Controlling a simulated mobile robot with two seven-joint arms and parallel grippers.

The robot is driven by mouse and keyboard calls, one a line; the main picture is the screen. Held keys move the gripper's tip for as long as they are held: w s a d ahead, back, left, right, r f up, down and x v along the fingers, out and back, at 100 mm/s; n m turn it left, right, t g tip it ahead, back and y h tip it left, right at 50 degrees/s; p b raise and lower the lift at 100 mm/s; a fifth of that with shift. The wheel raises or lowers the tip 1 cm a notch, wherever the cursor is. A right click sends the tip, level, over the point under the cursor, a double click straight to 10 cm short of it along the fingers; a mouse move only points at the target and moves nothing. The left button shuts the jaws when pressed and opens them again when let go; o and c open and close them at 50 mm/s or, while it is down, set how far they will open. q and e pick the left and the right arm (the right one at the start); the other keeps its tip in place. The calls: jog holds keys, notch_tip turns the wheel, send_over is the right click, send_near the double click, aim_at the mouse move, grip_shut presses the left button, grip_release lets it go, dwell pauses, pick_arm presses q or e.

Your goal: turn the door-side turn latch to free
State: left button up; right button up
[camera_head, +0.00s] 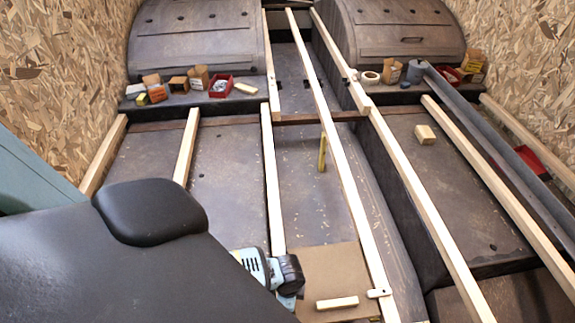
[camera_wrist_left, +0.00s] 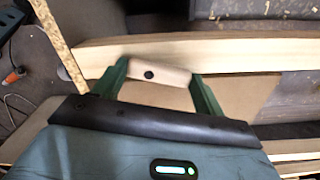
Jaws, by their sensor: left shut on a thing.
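In the left wrist view, a small pale wooden turn latch (camera_wrist_left: 172,77) with a dark screw head sits between the two green fingers of my left gripper (camera_wrist_left: 158,76). The gripper is shut on it. The latch is slightly tilted to the long pale batten (camera_wrist_left: 240,53) and overlaps its lower edge beside a tan panel (camera_wrist_left: 240,95). In the head view my dark arm covers the lower left, and my left gripper cannot be made out. A small pale latch (camera_head: 378,293) sits on a batten there, at the right edge of the tan panel (camera_head: 335,265). My right gripper is not in view.
A pale wooden block (camera_head: 337,303) lies on the panel. A blue and black tool-like shape (camera_head: 275,270) is beside my arm. Long battens run lengthwise over dark floor panels. Small boxes and a red tray (camera_head: 221,86) stand by the wheel arches (camera_head: 195,40).

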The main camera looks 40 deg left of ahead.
pick_arm(q)
jog(key=shift+a+r+n+p, duration=0.15)
jog(key=shift+n+p, duration=0.35)
jog(key=shift+n, duration=1.1)
jog(key=shift+p, duration=0.35)
jog(key=o, duration=1)
jog(key=shift+s, duration=0.1)
